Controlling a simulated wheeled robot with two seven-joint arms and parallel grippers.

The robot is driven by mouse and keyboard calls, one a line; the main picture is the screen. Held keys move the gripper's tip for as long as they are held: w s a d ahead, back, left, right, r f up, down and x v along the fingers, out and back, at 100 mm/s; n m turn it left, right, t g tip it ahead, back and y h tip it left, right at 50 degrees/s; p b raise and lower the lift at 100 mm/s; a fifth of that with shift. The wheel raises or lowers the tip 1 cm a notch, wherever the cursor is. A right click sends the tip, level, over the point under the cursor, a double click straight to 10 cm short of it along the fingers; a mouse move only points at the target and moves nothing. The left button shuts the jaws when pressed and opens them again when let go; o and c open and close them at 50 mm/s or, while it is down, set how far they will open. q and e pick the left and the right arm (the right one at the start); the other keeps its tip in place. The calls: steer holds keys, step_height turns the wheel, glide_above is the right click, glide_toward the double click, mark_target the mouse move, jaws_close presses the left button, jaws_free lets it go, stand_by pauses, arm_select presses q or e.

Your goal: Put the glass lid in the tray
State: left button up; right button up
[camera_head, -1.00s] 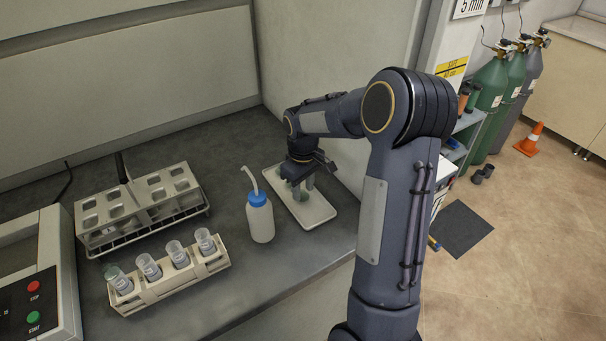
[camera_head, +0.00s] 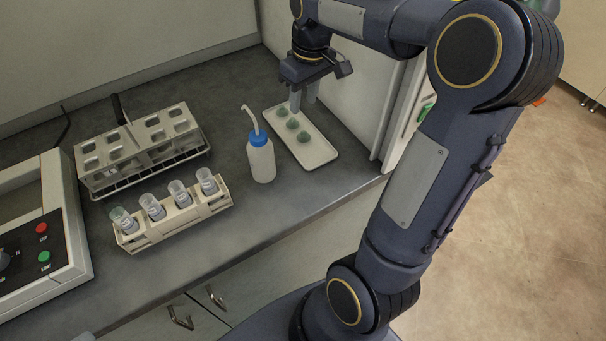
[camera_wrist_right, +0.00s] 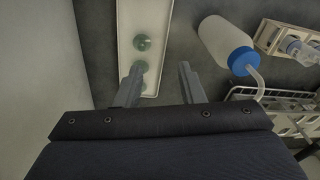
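The white tray (camera_head: 321,153) lies on the dark bench beside the wall; it also shows in the right wrist view (camera_wrist_right: 128,20). Three round greenish glass lids, a back one (camera_head: 282,112), a middle one (camera_head: 292,124) and a front one (camera_head: 303,137), lie in a row in it. Another greenish lid (camera_head: 119,213) sits on the leftmost vial in the front rack. My right gripper (camera_head: 303,101) is above the back part of the tray, fingers apart and empty. In the right wrist view its open fingers (camera_wrist_right: 160,67) show nothing held. My left gripper is out of view.
A white wash bottle (camera_head: 261,162) with a blue cap stands just left of the tray. The front vial rack (camera_head: 185,222) and a larger rack (camera_head: 140,160) stand further left. An instrument with buttons (camera_head: 62,235) is at the far left.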

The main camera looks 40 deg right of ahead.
steer(key=s+a+f+m+t+y, duration=0.2)
steer(key=s+a+m+t+y, duration=0.1)
steer(key=s+a, duration=1.2)
steer(key=s+t, duration=0.1)
steer(key=s, duration=0.3)
steer(key=shift+f+t, duration=0.3)
steer(key=shift+f, duration=0.05)
